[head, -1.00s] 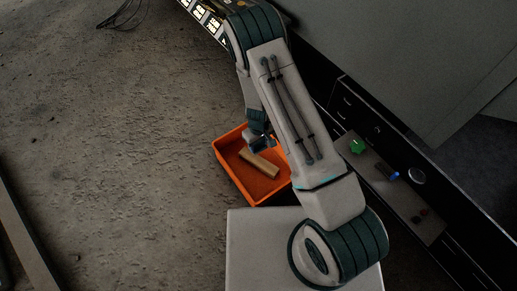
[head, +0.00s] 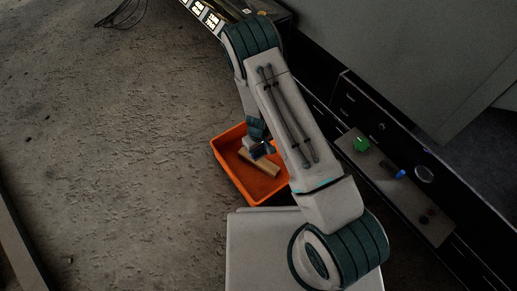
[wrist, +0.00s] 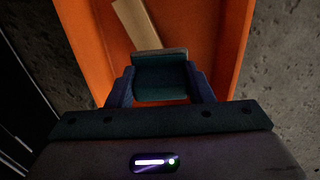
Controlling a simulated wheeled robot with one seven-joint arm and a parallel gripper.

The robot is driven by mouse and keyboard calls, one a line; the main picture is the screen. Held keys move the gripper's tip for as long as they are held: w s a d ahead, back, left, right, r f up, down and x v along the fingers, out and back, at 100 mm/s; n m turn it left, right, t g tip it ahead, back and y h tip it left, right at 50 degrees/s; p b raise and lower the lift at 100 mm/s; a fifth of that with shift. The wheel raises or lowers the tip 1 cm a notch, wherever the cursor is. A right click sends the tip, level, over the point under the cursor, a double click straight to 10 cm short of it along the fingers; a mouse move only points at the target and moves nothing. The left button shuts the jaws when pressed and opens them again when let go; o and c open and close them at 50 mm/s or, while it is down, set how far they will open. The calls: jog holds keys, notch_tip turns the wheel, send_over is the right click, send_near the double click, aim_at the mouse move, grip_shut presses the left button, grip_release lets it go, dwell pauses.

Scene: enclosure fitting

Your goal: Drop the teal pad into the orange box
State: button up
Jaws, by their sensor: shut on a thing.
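The orange box (head: 226,166) is an open tray on the floor, left of my arm in the head view; its wall also shows in the wrist view (wrist: 85,40). My gripper (wrist: 160,84) is over the box, pointing down into it. It is shut on the teal pad (wrist: 160,78), a dark teal block held between the two fingers. In the head view my gripper (head: 262,150) is small and partly hidden by my arm, and I cannot make out the pad clearly there. How far the pad is above the box floor is hard to tell.
A tan wooden block (head: 262,163) lies inside the box, also seen in the wrist view (wrist: 132,22), close to the pad. On the right, an open drawer (head: 408,205) holds a green piece (head: 361,144), a blue piece (head: 400,174) and other small things. Bare floor lies left.

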jog(key=o, duration=1.1)
jog(key=shift+c, duration=0.2)
notch_tip(320, 180, up, 14)
jog(key=p, duration=0.5)
jog(key=shift+p, duration=0.35)
jog(key=shift+f, duration=0.1)
